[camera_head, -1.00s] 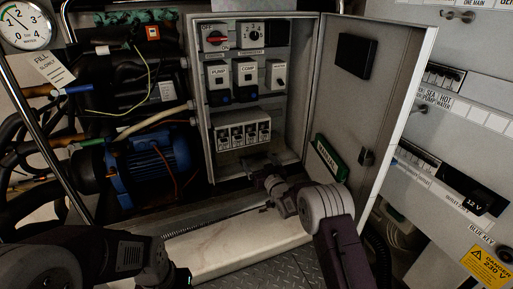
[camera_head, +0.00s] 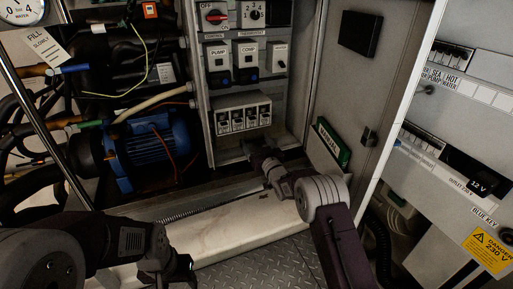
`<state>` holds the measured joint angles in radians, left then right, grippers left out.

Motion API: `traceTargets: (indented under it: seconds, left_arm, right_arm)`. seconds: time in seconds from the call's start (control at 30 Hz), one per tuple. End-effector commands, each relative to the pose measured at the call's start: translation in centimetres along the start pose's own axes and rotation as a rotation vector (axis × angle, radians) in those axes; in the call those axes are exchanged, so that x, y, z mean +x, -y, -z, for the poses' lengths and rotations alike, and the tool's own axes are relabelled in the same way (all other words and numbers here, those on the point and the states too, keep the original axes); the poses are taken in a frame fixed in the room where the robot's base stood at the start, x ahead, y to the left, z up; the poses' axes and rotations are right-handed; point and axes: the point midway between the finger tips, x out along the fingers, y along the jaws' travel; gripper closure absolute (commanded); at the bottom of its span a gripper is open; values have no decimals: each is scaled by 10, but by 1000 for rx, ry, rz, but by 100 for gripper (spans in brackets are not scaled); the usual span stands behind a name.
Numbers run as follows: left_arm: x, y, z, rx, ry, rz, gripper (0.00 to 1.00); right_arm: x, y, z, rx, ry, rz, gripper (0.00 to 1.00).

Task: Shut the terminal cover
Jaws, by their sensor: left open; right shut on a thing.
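The terminal block (camera_head: 243,119), a pale unit with a row of several terminals, sits low in the open grey cabinet, its front exposed. The terminal cover seems to be the dark, narrow piece (camera_head: 232,153) just below it; its outline is hard to make out. My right gripper (camera_head: 256,146) reaches in from the lower right and is shut on what looks like this cover's edge, below the terminals. Its fingertips are small and dark, and the grip is partly hidden. My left gripper (camera_head: 188,266) is open and empty at the lower left, away from the cabinet.
The cabinet door (camera_head: 377,90) stands open at the right, with a green-edged booklet (camera_head: 331,142) in its lower part. Switches (camera_head: 233,62) are above the terminals. A blue motor (camera_head: 150,150) and hoses are at the left. A pale ledge (camera_head: 235,232) runs below the cabinet.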

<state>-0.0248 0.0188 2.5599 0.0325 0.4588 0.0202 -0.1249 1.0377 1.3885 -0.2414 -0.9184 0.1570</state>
Motion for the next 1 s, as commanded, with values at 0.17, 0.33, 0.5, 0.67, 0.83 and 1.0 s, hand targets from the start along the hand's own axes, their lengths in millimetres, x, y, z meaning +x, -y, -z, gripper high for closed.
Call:
traceTargets:
  seconds: [0.17, 0.33, 0.5, 0.67, 0.83, 1.0]
  left_arm:
    - [40, 1, -4, 0, 1, 0, 40]
    - [36, 1, -4, 0, 0, 0, 40]
    - [36, 1, -4, 0, 0, 0, 40]
    - [36, 1, -4, 0, 0, 0, 40]
    - [38, 1, -4, 0, 0, 0, 40]
    - [58, 1, -6, 0, 0, 0, 40]
  right_arm:
    - [2, -3, -10, 2, -70, -7, 61]
    - [2, -3, -3, 2, -78, -7, 61]
    - [2, -4, -3, 2, -78, -8, 13]
    - [2, -3, -3, 1, -77, -6, 10]
    - [2, -2, -4, 1, -77, -4, 10]
    - [-6, -2, -10, 1, -78, -4, 10]
